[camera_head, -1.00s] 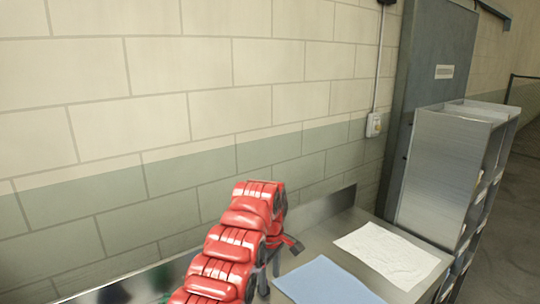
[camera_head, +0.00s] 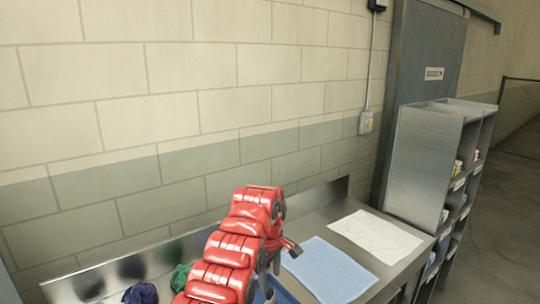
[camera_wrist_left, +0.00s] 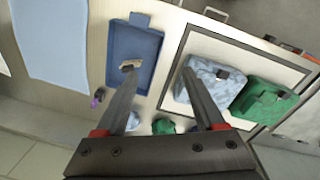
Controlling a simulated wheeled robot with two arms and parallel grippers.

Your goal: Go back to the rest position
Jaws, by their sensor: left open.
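My left arm comes up from the bottom of the head view, with its red links over the steel table. My left gripper (camera_wrist_left: 158,80) is open in the left wrist view, its two dark fingers apart with nothing between them. It is above a blue tray (camera_wrist_left: 117,72) that holds a small tan and dark item (camera_wrist_left: 142,47). In the head view the fingers are mostly hidden behind the arm. My right gripper is not seen.
A light blue cloth (camera_head: 328,268) and a white cloth (camera_head: 375,237) lie on the table. A grey-blue bag (camera_wrist_left: 212,88) and a green bag (camera_wrist_left: 262,101) lie on a framed panel. A shelf unit (camera_head: 425,158) stands at the right, a brick wall behind.

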